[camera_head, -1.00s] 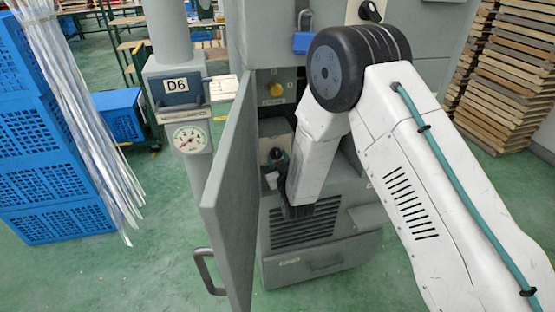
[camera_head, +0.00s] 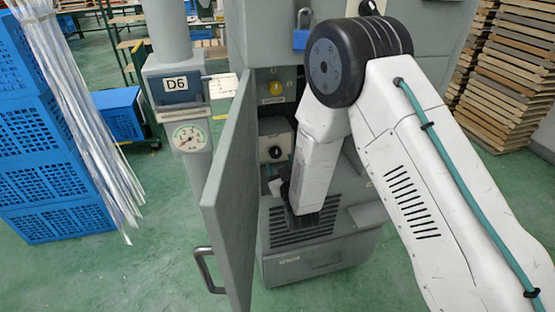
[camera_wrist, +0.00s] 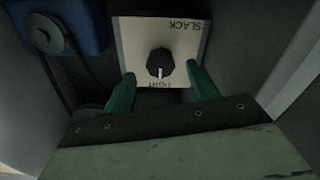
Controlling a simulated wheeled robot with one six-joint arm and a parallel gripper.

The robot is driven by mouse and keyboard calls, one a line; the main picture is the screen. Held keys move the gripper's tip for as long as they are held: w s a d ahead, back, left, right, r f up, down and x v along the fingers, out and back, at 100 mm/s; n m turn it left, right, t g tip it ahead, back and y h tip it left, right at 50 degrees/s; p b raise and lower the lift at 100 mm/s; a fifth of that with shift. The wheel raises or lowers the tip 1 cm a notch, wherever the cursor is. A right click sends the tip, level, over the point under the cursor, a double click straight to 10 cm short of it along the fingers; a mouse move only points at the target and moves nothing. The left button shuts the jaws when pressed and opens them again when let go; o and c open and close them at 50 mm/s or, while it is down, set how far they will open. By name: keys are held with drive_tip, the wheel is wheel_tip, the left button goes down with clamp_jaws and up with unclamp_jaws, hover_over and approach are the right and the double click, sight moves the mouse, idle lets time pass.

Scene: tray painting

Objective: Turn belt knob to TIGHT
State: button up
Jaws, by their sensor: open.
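The belt knob (camera_wrist: 160,62) is a dark round knob on a pale plate (camera_wrist: 185,42) lettered SLACK and TIGHT, upside down in the wrist view. Its white pointer mark lies on the side toward TIGHT. My gripper (camera_wrist: 160,70) is open, with one green finger on each side of the plate's TIGHT end and nothing between them. In the head view the knob (camera_head: 275,152) shows inside the open cabinet. My gripper (camera_head: 278,187) is just below it, partly hidden by my forearm.
The cabinet door (camera_head: 228,205) stands open left of my arm. A blue motor (camera_wrist: 60,28) with a pulley and belt is beside the plate. A vented panel (camera_head: 300,228) and a drawer (camera_head: 318,264) are below.

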drive_tip(key=v, duration=0.4)
idle(0.3)
drive_tip(key=w+d+r+m+g+h, duration=0.2)
drive_tip(key=d+r+g, duration=0.3)
drive_tip(key=r, duration=0.5)
drive_tip(key=s+d+r+m+g, duration=0.1)
drive_tip(key=s+d+r+g, duration=0.1)
drive_tip(key=s+d+r, duration=0.5)
drive_tip(key=s+d+r+m+g+h, duration=0.1)
drive_tip(key=s+d+r+g, duration=0.2)
drive_tip(key=s, duration=0.8)
drive_tip(key=s+d+r+m+g+h, duration=0.1)
drive_tip(key=s+d+r+g, duration=0.2)
drive_tip(key=s+d, duration=0.3)
drive_tip(key=s+d+r+m+g+h, duration=0.1)
drive_tip(key=s+d+r+g, duration=0.2)
drive_tip(key=s, duration=1.2)
drive_tip(key=shift+s+d+r, duration=0.2)
drive_tip(key=shift+s+d, duration=0.2)
drive_tip(key=shift+d, duration=0.6)
